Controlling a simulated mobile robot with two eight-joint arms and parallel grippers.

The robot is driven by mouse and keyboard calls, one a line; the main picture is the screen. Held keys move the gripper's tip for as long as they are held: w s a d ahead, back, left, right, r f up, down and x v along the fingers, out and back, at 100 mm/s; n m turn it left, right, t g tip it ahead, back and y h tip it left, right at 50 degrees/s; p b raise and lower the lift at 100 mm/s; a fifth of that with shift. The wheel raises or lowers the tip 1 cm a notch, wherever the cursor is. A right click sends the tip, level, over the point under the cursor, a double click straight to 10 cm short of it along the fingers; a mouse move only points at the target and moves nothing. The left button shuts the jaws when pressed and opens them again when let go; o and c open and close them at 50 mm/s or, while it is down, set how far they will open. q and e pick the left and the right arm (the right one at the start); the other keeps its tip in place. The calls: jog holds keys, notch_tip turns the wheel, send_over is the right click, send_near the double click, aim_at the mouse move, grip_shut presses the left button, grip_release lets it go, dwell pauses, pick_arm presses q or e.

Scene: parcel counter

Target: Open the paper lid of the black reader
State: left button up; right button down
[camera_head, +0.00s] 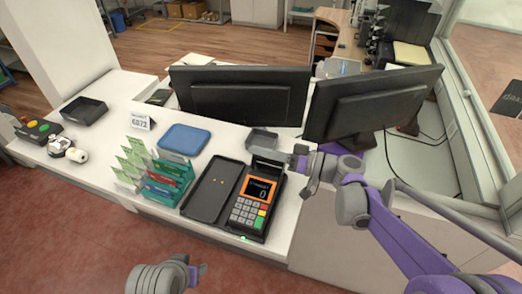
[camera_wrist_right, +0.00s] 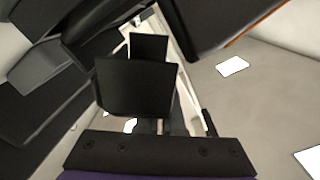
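The black reader (camera_head: 244,212) lies on the white counter, with an orange-framed screen and a keypad facing up. Its far end (camera_head: 267,167) is dark. A grey, box-like piece (camera_head: 262,139) shows just behind that end; I cannot tell whether it is the paper lid or a separate thing. My right gripper (camera_head: 301,163) is just right of the reader's far end; contact and finger opening are unclear. In the right wrist view, a dark body with an orange edge (camera_wrist_right: 215,25) fills the upper right. My left gripper (camera_head: 198,273) is low in front of the counter, away from the reader.
A black tray (camera_head: 208,193) lies left of the reader. Racks of green cards (camera_head: 166,181), a blue tray (camera_head: 184,139) and a number sign (camera_head: 141,121) stand farther left. Two black monitors (camera_head: 240,96) (camera_head: 372,100) stand behind. Clear floor lies in front.

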dwell(0.9)
jog(key=shift+w+d+m, duration=0.2)
jog(key=shift+w+m, duration=0.4)
jog(key=shift+m, duration=0.7)
jog(key=m, duration=0.1)
jog(key=w+m, duration=0.1)
jog(key=shift+w+d+m, duration=0.15)
jog(key=shift+d+m, duration=0.05)
jog(key=shift+m, duration=0.1)
jog(key=m, duration=0.1)
jog(key=w+m+b, duration=0.1)
jog(key=shift+d+f+m, duration=0.2)
jog(key=shift+f+m, duration=0.1)
jog(key=shift+w+d+f+m+b, duration=0.1)
jog(key=shift+w+f+m+b, duration=0.2)
jog(key=shift+m, duration=0.55)
jog(key=shift+w+d+f+m+b, duration=0.1)
jog(key=shift+w+m, duration=0.3)
jog(key=shift+m, duration=0.45)
